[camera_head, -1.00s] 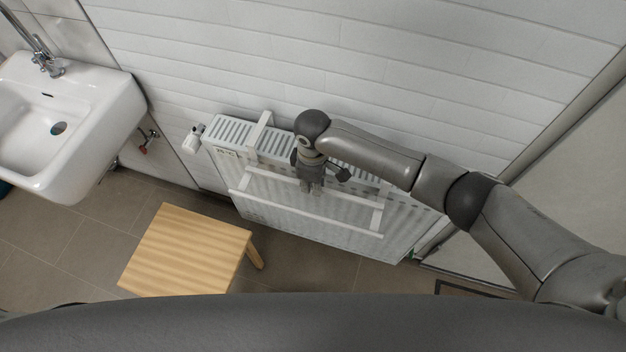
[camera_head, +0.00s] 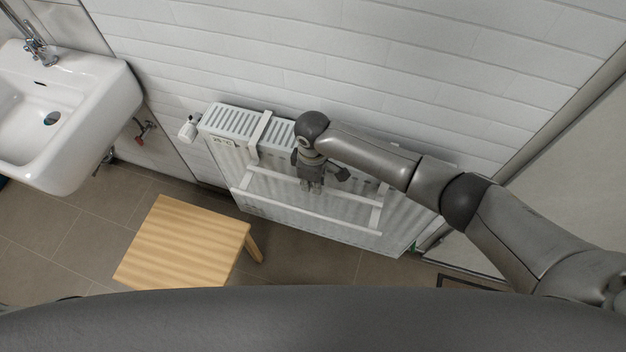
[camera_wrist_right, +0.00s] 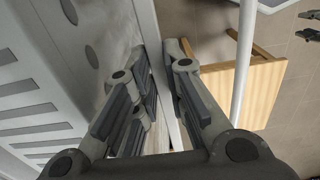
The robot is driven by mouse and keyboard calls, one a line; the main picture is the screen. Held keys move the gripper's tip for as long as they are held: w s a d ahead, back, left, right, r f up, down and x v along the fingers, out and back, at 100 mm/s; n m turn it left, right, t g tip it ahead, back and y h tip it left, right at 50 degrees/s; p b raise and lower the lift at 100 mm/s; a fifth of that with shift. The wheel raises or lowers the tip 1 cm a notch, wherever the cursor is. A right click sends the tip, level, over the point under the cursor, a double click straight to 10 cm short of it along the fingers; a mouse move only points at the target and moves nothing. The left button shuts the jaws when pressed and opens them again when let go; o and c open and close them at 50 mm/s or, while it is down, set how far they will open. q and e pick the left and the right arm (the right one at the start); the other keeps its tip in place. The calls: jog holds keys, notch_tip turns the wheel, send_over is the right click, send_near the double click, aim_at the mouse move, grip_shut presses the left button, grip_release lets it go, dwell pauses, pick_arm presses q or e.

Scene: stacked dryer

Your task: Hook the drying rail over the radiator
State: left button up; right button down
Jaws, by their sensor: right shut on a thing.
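The drying rail (camera_head: 318,216) is a white frame with an upper and a lower bar, in front of the white radiator (camera_head: 222,121) in the head view. Its left hook (camera_head: 262,128) lies across the radiator's top grille; I cannot tell whether it touches. The right hook is hidden behind my arm. My right gripper (camera_head: 312,187) points down and is shut on the rail's upper bar near its middle. In the right wrist view my gripper (camera_wrist_right: 168,88) has the bar between its fingers, beside the radiator (camera_wrist_right: 75,50). My left gripper is not seen.
A wooden stool (camera_head: 185,245) stands on the floor left of the radiator's front. A valve (camera_head: 188,128) sticks out at the radiator's left end. A white sink (camera_head: 95,105) hangs at the far left. The tiled wall (camera_head: 400,60) is close behind the radiator.

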jog(key=c, duration=1.4)
grip_release()
